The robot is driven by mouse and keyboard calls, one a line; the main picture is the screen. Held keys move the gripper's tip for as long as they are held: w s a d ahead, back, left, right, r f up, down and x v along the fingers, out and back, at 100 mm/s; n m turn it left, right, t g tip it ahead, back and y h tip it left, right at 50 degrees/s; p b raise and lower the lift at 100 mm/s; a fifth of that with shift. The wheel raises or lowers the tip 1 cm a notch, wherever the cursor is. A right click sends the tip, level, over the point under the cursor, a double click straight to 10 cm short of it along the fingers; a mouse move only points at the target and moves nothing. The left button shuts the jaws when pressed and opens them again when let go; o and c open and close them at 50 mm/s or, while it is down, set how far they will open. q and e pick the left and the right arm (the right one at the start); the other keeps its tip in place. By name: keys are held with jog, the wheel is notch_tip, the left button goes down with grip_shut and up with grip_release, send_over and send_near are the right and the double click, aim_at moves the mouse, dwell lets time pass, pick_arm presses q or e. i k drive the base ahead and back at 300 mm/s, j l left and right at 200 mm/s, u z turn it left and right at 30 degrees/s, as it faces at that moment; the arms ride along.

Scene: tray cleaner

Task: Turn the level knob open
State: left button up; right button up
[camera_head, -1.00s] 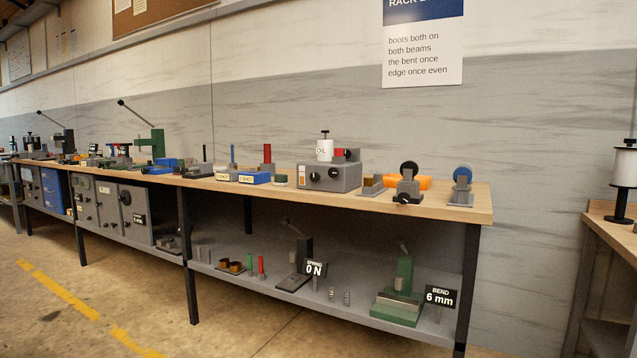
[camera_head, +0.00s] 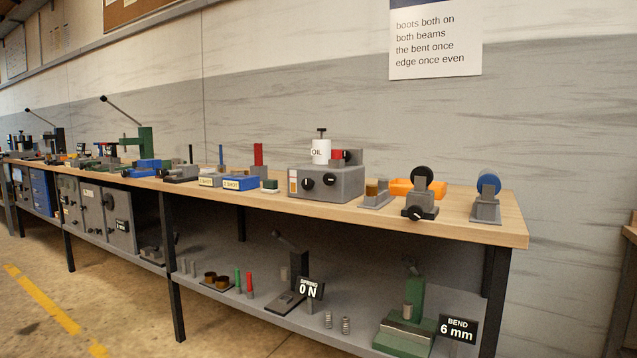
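A grey box (camera_head: 350,185) stands on the bench with a white canister marked OIL (camera_head: 321,151) on top. Its front carries two black knobs, a left one (camera_head: 308,184) and a right one (camera_head: 330,180), each with a pale pointer mark. A clear strip with an orange part (camera_head: 293,182) is at the front's left end. A third black knob (camera_head: 346,156) sits beside a red block (camera_head: 337,157) on top. I cannot read which knob is the level knob. Neither of my grippers is in view.
The wooden bench (camera_head: 455,227) runs from far left to right. Right of the box are a small fixture (camera_head: 376,195), an orange tray (camera_head: 400,188) and two wheel stands. A lower shelf (camera_head: 260,297) holds presses and springs. The floor in front is clear at lower left.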

aim_at(308, 184)
jog(key=i+j+z, duration=0.1)
jog(key=i, duration=0.3)
jog(key=i+j, duration=0.25)
jog(key=i, duration=0.15)
jog(key=i+j+z, duration=0.15)
jog(key=i, duration=0.2)
